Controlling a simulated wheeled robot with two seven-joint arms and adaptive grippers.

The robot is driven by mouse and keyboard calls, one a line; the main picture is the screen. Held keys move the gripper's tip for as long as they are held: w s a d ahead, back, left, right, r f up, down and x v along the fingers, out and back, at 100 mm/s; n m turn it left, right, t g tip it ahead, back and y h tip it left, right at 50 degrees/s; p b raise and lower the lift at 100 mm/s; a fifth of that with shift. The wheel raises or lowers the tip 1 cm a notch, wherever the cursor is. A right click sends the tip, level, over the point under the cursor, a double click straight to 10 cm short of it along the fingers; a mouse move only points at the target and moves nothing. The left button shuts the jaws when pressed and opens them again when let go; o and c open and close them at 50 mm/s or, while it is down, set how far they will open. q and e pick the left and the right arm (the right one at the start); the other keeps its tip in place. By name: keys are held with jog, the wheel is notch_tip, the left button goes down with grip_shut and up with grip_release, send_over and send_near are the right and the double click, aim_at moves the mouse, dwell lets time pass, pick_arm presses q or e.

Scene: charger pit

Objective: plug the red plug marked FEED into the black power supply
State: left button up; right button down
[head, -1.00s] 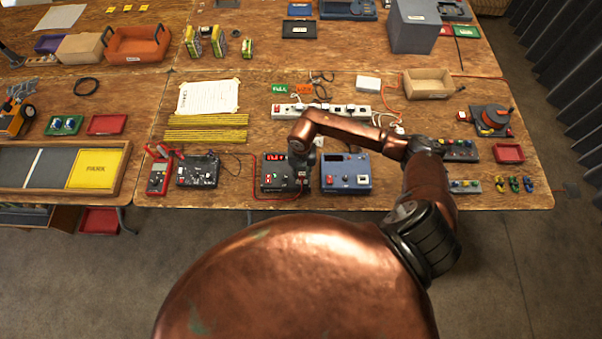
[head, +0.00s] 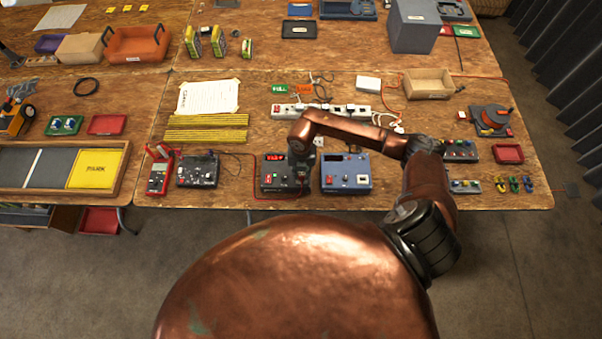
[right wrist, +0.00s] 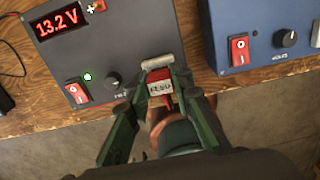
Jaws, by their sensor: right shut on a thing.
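The black power supply (head: 272,182) stands near the front edge of the table, left of the blue unit. In the right wrist view, the black power supply (right wrist: 95,58) shows a red 13.2 V display, a red switch and a green light. My right gripper (right wrist: 160,84) is shut on the red plug marked FEED (right wrist: 161,89), at the right part of the supply's face. The plug's front end is hidden, so I cannot tell whether it is in a socket. In the head view my right gripper (head: 302,172) is over the supply's right side. My left gripper is not in view.
The blue supply (head: 346,181) stands close on the right, with a narrow gap between. A white power strip (head: 290,111) lies behind. The table's front edge is close.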

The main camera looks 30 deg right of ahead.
jog(key=shift+f+b, duration=0.3)
jog(key=shift+f, duration=0.25)
dwell(0.9)
jog(key=c, duration=1.6)
grip_release()
jog(key=o, duration=0.3)
jog(key=shift+r, duration=0.15)
jog(key=shift+r+p, duration=2.65)
jog(key=shift+r, duration=1)
